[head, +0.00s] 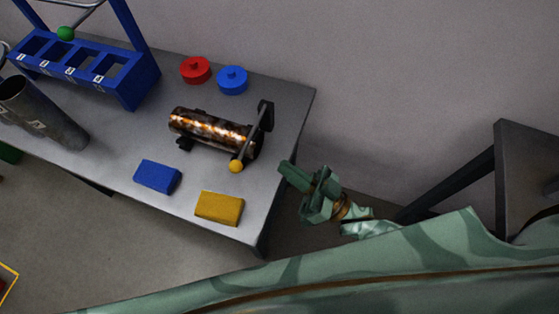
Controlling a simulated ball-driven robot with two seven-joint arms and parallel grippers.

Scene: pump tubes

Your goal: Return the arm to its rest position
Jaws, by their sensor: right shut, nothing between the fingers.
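My right gripper (297,180) is green and shut, with nothing in it. It is off the right end of the grey table (235,112), over the floor, apart from everything on the table. My green right arm (390,262) stretches across the lower right of the head view. On the table lies a copper-brown pump cylinder (213,130) with a dark lever and an orange-yellow ball (236,166) at its right end. My left gripper is not in view.
A blue rack (137,88) with numbered slots and grey tubes (45,115) stand at the left. Red (195,70) and blue (232,80) round lids, a blue block (157,177) and a yellow block (219,208) are on the table. A dark table (530,165) stands at right.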

